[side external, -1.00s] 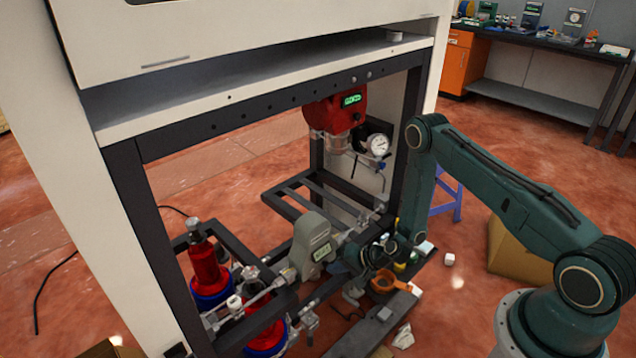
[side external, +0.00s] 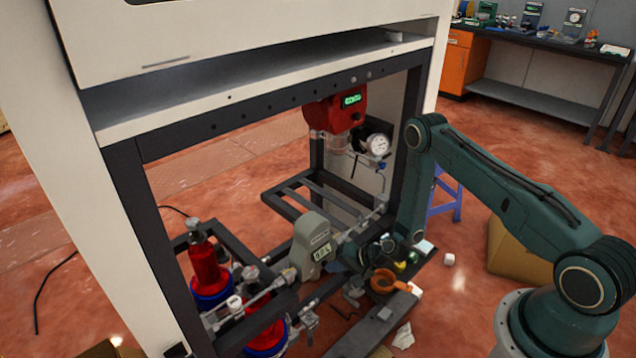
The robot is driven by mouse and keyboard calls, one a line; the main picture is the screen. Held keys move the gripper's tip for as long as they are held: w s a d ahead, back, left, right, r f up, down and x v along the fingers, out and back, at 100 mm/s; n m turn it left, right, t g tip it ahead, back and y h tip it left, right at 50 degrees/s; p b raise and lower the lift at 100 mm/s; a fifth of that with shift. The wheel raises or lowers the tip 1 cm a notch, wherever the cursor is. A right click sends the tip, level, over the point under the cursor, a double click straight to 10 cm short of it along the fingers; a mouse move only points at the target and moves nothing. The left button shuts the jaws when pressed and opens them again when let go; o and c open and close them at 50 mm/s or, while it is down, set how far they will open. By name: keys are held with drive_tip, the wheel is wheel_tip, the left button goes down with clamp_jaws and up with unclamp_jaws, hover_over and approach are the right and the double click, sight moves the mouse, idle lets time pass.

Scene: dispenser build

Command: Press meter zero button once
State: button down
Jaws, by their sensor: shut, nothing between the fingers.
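A grey meter (side external: 308,246) with a small green-lit display (side external: 321,253) is mounted on the pipework low in the dark frame. Its zero button is too small to make out. My gripper (side external: 346,256) is shut and empty, low down just right of the meter's display side. My wrist and the parts around it partly hide the fingertips, so I cannot tell whether they touch the meter.
A red unit (side external: 325,113) with a green display hangs above, beside a round gauge (side external: 377,145). Red cylinders (side external: 206,267) stand at left. An orange ring-shaped part (side external: 383,281) lies below my wrist. Dark frame posts (side external: 150,245) bound the space.

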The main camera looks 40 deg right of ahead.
drive_tip(key=shift+s, duration=0.85)
drive_tip(key=shift+s, duration=0.1)
drive_tip(key=shift+s, duration=2.4)
drive_tip(key=shift+r, duration=0.1)
